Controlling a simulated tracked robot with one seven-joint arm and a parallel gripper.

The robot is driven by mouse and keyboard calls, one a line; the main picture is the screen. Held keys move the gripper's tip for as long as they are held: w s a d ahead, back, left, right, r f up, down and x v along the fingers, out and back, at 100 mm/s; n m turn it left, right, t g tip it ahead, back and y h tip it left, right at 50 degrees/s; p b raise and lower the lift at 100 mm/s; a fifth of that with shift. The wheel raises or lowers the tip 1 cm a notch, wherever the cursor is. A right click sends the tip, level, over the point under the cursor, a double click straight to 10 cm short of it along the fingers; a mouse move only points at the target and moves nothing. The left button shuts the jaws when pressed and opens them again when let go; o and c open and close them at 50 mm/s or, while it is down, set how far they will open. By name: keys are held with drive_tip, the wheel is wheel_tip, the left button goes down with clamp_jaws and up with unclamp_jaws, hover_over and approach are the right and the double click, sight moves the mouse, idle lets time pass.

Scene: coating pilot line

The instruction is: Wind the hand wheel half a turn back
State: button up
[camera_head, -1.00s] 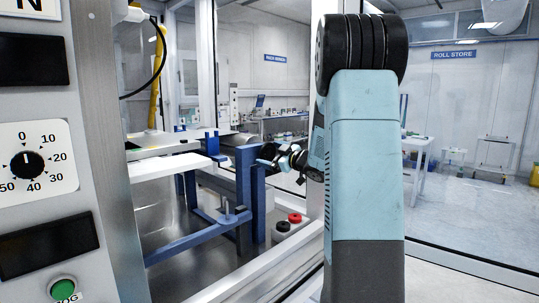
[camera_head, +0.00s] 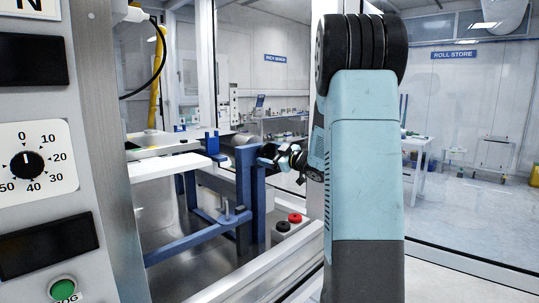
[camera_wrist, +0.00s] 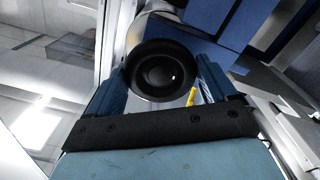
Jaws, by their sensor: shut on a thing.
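The hand wheel (camera_wrist: 160,72) is a black round wheel with a domed hub, seen nearly face-on in the wrist view. My gripper (camera_wrist: 164,70) has its two blue fingers on opposite sides of the wheel's rim, shut on it. A small yellow mark (camera_wrist: 192,97) shows by the rim near the right finger. In the head view my gripper (camera_head: 268,153) is at the blue frame post (camera_head: 250,190) at the end of the roller. The wheel cannot be made out clearly there.
A control panel with a dial (camera_head: 27,165) fills the left side. Red and black buttons (camera_head: 295,218) sit on the ledge below my gripper. A white upright post (camera_head: 320,110) stands close behind my arm. Glass panels border the room at right.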

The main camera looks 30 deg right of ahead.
drive_tip(key=n, duration=0.7)
drive_tip(key=shift+n, duration=0.6)
drive_tip(key=n, duration=0.2)
drive_tip(key=shift+n, duration=0.3)
drive_tip(key=n, duration=0.3)
drive_tip(key=shift+n, duration=0.4)
drive_tip(key=o, duration=1)
drive_tip(key=shift+n, duration=0.3)
